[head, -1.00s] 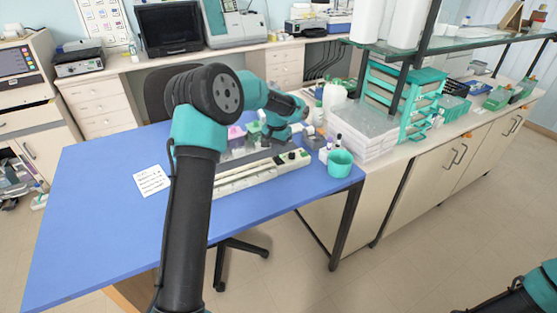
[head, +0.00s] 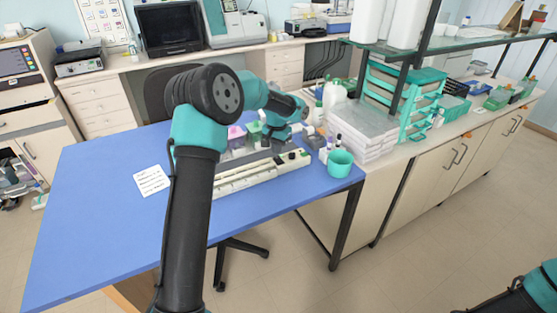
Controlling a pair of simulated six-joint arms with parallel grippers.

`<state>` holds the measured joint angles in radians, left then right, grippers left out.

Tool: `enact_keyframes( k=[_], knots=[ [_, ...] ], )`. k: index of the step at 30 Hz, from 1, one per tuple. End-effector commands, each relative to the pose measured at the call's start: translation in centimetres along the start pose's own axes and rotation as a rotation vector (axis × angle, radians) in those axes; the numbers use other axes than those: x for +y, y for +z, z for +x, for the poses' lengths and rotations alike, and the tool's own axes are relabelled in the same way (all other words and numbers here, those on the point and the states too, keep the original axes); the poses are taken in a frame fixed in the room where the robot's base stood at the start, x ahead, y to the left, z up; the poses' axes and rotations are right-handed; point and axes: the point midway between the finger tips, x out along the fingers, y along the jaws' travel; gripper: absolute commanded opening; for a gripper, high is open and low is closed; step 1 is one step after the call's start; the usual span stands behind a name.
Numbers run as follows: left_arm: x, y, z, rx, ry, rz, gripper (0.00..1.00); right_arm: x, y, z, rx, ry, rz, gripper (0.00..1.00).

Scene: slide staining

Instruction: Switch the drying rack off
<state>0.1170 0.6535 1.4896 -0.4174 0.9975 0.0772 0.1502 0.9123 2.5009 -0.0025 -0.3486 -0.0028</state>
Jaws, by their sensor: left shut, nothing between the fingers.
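The drying rack (head: 240,180) is a long, pale, low unit lying along the blue table. Dark controls show at its right end (head: 292,156), but they are too small to tell the switch's position. My left arm reaches over the table. Its gripper (head: 286,143) points down just above the rack's right end and is shut and empty. Its fingertips are small and partly hidden, so I cannot tell whether they touch the rack. Only part of my right arm shows at the bottom right; its gripper is out of view.
Staining jars with coloured lids (head: 237,138) stand behind the rack. A teal cup (head: 340,163) and small bottles (head: 325,150) stand to its right. A white note (head: 151,180) lies on the left. The blue table (head: 100,220) is clear at the front left.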

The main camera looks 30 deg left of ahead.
Motion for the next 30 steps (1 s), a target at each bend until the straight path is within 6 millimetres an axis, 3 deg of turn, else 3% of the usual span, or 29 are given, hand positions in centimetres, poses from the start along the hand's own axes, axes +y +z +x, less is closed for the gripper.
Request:
enact_keyframes(
  k=[30],
  knots=[
    [-0.01, 0.00, 0.89, -0.001, 0.000, 0.000, 0.00, 0.00, 0.00, 0.00, 0.000, 0.000, 0.000, 0.43]
  ],
)
